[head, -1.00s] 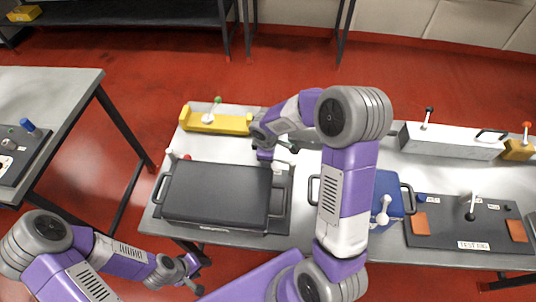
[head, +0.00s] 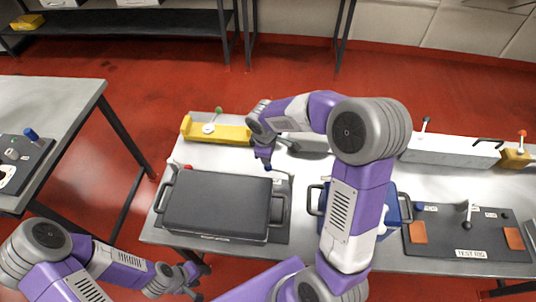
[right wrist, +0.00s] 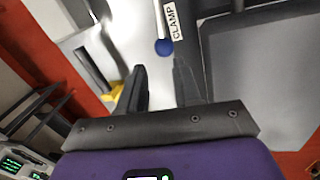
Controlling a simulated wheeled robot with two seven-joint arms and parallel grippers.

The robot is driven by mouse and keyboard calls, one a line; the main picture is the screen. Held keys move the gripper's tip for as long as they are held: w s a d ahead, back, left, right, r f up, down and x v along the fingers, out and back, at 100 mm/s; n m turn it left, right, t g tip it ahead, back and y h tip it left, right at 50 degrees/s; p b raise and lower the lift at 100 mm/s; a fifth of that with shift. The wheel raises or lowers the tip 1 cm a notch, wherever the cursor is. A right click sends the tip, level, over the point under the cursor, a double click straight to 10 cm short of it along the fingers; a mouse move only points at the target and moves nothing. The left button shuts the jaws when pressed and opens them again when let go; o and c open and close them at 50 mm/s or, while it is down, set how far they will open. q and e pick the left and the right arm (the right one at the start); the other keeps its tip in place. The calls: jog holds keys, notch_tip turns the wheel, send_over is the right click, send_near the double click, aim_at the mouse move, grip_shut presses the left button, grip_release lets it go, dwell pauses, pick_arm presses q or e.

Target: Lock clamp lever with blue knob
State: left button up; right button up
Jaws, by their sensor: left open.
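The clamp lever's blue knob (right wrist: 164,47) shows in the right wrist view at the end of a thin pale rod, beside a white CLAMP label (right wrist: 175,20). In the head view the blue knob (head: 268,168) is at the back right of the dark case, just below my right gripper. My right gripper (right wrist: 160,85) is open, its two dark fingers apart. The knob lies beyond the fingertips, roughly in line with the gap, and nothing is between them. My left gripper (head: 190,275) is open and empty near the table's front left edge.
The dark case (head: 215,203) with side handles stands just in front of the lever. A yellow fixture (head: 220,132) with a green-knobbed lever is behind left. A blue box (head: 390,212), partly hidden by my right arm, and the test rig (head: 465,235) stand to the right.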

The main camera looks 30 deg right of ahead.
aim_at(279, 170)
jog(key=w+d+m, duration=0.1)
jog(key=m, duration=0.1)
jog(key=w+d+r+m+g+p, duration=0.1)
jog(key=w+d+m, duration=0.1)
jog(key=w+d+m+g+p, duration=0.1)
jog(key=m, duration=0.1)
jog(key=shift+w+d+r+m, duration=0.15)
jog(key=shift+r+m, duration=0.15)
jog(key=shift+r, duration=0.1)
grip_shut()
jog(key=w+d+r+m+g+y+p, duration=0.25)
jog(key=w+m, duration=0.25)
jog(key=m, duration=0.5)
jog(key=s+a+f, duration=0.2)
jog(key=f, duration=0.3)
jog(key=s+a+f+y, duration=0.1)
jog(key=s+a+f, duration=0.1)
jog(key=f, duration=0.3)
jog(key=shift+s+m, duration=0.3)
jog(key=shift+s, duration=0.5)
jog(key=shift+t, duration=0.25)
